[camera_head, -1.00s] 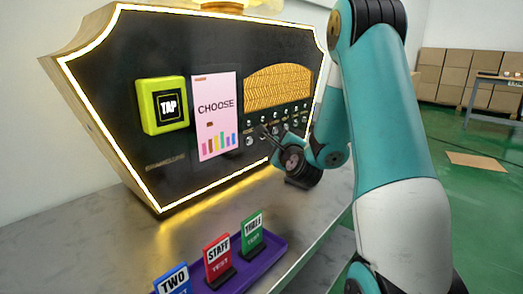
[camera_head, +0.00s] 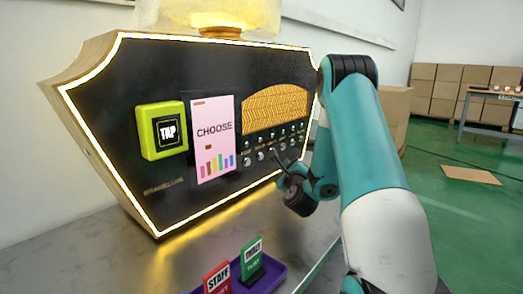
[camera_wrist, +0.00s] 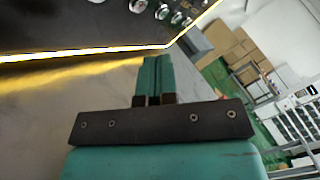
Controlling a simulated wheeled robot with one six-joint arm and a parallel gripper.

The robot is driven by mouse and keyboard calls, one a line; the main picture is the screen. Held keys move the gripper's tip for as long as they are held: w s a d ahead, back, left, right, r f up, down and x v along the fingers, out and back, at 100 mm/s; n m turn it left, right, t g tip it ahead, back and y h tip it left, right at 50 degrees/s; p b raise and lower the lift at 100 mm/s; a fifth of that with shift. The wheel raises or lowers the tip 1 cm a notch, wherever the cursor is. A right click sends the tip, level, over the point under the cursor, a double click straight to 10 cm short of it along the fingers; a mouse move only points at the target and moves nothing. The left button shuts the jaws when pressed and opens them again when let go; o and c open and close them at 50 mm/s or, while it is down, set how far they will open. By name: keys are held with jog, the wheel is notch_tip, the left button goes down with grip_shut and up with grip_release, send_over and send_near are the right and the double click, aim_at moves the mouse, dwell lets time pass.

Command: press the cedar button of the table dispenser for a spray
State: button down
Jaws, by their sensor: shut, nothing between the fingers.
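The table dispenser (camera_head: 165,193) is a black panel in a wooden case with a glowing edge. A row of round silver buttons (camera_head: 247,161) with small labels runs under its gold grille (camera_head: 276,107). The labels are too small to read, so I cannot tell which button is cedar. My gripper (camera_head: 275,154) is shut and empty, with its tips at the button row in the head view, hiding part of it. Contact cannot be told. In the wrist view the shut fingers (camera_wrist: 154,74) point toward the panel's lower edge, with several buttons (camera_wrist: 162,12) beyond them.
A yellow TAP pad (camera_head: 165,131) and a pink CHOOSE screen (camera_head: 213,138) are on the panel's left. A purple tray (camera_head: 273,279) with upright cards stands on the grey table (camera_head: 110,262) in front. Cardboard boxes (camera_head: 440,90) stand far right.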

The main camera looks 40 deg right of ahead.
aim_at(261, 156)
jog(key=w+p, duration=0.6)
jog(key=p, duration=0.7)
jog(key=shift+w+a, duration=0.2)
jog(key=shift+a, duration=0.15)
jog(key=shift+w+r+p, duration=0.1)
jog(key=shift+w+p, duration=0.25)
jog(key=shift+p, duration=0.75)
dwell(0.8)
jog(key=shift+w, duration=0.1)
dwell(0.4)
